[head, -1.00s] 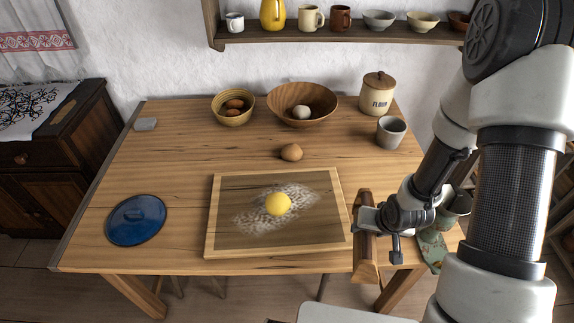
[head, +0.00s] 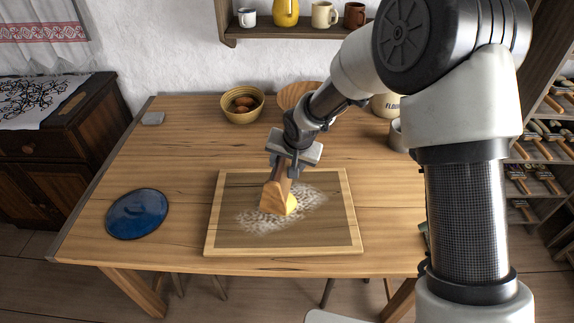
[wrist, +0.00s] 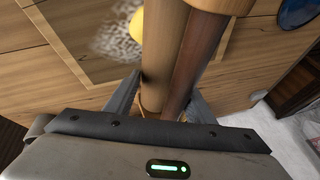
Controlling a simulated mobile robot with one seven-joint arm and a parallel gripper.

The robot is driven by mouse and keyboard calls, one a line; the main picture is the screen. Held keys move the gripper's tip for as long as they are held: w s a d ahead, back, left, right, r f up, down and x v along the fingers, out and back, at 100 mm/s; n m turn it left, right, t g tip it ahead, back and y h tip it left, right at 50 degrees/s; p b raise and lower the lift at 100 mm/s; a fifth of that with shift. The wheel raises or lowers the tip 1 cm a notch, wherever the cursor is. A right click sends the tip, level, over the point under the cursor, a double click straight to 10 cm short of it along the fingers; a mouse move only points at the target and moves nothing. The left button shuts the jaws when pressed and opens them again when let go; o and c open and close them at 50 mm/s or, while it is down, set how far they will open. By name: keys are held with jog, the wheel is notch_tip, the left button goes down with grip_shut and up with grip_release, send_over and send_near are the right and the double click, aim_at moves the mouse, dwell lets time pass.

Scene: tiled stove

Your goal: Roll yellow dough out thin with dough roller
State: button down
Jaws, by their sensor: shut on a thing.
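The yellow dough (head: 292,205) lies on the floured board (head: 353,215) in the middle of the table, partly hidden behind the roller. It also shows at the upper left of the wrist view (wrist: 136,22), beside the roller. The wooden dough roller (head: 275,196) is held over the board at the dough's left side; whether it touches the dough I cannot tell. My gripper (head: 289,163) is shut on the roller, above the board. In the wrist view the roller (wrist: 183,55) runs up between my fingers.
A blue lid (head: 137,214) lies left of the board. A basket of brown eggs (head: 242,105) stands behind it, near a wooden bowl (head: 296,93) and a flour jar (head: 385,106) partly hidden by my arm. A grey block (head: 153,118) lies at the back left.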

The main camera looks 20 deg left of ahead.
jog(key=shift+f+b, duration=1.55)
jog(key=shift+f, duration=1.15)
jog(key=shift+f+b, duration=0.5)
jog(key=shift+b, duration=0.05)
jog(key=shift+r+p, duration=1.95)
jog(key=shift+r, duration=1.6)
jog(key=shift+f, duration=0.2)
jog(key=shift+m, duration=0.3)
notch_tip(320, 180, down, 6)
jog(key=b, duration=0.6)
jog(key=shift+r+b, duration=0.25)
jog(key=shift+b, duration=0.05)
jog(key=shift+f+b, duration=0.65)
jog(key=shift+d, duration=0.1)
